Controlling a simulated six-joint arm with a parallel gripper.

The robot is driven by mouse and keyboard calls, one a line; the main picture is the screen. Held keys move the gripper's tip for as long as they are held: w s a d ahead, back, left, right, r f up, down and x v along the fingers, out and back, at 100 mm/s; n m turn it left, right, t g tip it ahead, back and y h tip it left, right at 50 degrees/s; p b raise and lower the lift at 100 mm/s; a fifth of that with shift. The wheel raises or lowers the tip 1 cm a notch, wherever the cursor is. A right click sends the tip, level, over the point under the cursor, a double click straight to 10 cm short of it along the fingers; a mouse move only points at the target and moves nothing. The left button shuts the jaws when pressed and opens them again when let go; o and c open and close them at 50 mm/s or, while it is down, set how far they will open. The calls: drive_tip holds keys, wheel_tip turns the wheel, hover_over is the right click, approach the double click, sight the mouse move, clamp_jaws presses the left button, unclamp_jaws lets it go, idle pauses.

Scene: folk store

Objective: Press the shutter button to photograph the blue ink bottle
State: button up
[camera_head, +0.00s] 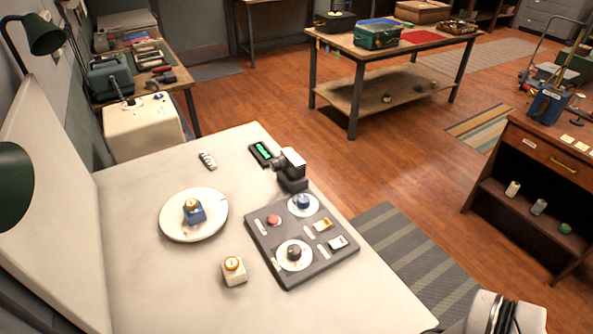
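The blue ink bottle (194,214) with a gold-brown cap stands upright on a white round plate (176,229) on the light table. A dark grey control panel (316,272) lies to its right. It carries a red button (274,220), a blue knob (303,202), a black knob (293,252), a yellow switch (323,224) and a whitish switch (338,243). Which control is the shutter is too small to read. A small white-and-black camera (292,164) stands behind the panel. My gripper is not visible; a white part with black bands at the bottom right seems to be my arm.
A small device with a green display (263,152) and a small pale strip (207,159) lie toward the back. A white backdrop (55,190) rises at left. The table's front is clear.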

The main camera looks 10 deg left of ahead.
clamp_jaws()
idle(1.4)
